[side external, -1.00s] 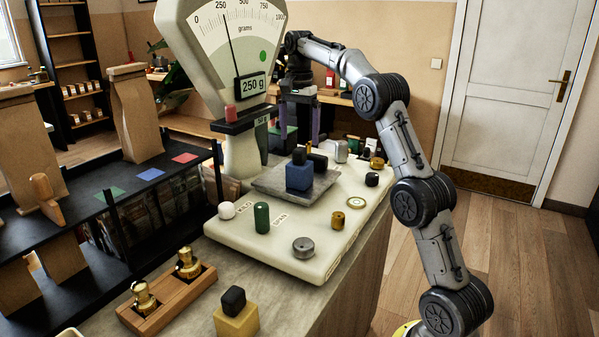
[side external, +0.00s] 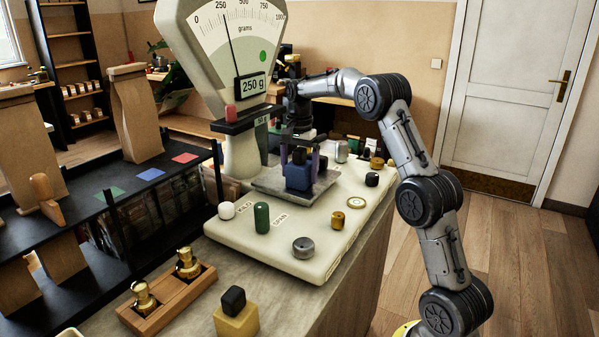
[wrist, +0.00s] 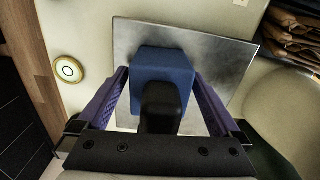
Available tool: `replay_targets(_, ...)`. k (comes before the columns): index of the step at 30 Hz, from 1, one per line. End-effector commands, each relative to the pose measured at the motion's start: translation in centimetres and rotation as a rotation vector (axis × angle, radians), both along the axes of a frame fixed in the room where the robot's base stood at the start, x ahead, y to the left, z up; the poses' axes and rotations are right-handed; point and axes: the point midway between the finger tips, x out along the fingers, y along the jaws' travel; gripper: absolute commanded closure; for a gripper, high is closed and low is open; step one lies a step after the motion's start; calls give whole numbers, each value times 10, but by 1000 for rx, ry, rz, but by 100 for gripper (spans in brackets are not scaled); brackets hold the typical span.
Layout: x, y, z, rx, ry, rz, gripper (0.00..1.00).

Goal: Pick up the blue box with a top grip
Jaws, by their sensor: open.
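The blue box (side external: 298,177) sits on the square grey metal plate (side external: 265,184) of the scale, with a small black block (side external: 299,155) on top of it. In the wrist view the blue box (wrist: 162,67) lies between my two purple fingers, and the black block (wrist: 160,108) shows in front of it. My gripper (side external: 300,163) points down over the box, one finger on each side. It is open, with a gap visible beside the box in the wrist view. Whether either finger touches the box I cannot tell.
The scale's dial (side external: 228,45) reads 250 g and stands behind the plate. A red block (side external: 231,114) sits on its ledge. Several knobs, a green cylinder (side external: 262,218) and a grey knob (side external: 303,247) among them, stand on the cream base. A yellow box (side external: 237,319) is at the front.

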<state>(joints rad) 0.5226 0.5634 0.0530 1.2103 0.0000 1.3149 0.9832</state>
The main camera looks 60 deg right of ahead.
Motion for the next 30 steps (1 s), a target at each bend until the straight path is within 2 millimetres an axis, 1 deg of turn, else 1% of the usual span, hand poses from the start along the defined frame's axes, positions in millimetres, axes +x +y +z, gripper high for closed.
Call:
replay_targets(5,0,0,0,0,0,0,0)
replay_targets(6,0,0,0,0,0,0,2)
replay_targets(8,0,0,0,0,0,0,13)
replay_targets(9,0,0,0,0,0,0,20)
replay_targets(11,0,0,0,0,0,0,31)
replay_targets(12,0,0,0,0,0,0,38)
replay_targets(14,0,0,0,0,0,0,49)
replay_targets(15,0,0,0,0,0,0,56)
replay_targets(17,0,0,0,0,-1,0,67)
replay_targets(18,0,0,0,0,-1,0,74)
replay_targets(22,0,0,0,0,-1,0,97)
replay_targets(23,0,0,0,0,-1,0,100)
replay_targets(30,0,0,1,-1,-2,0,100)
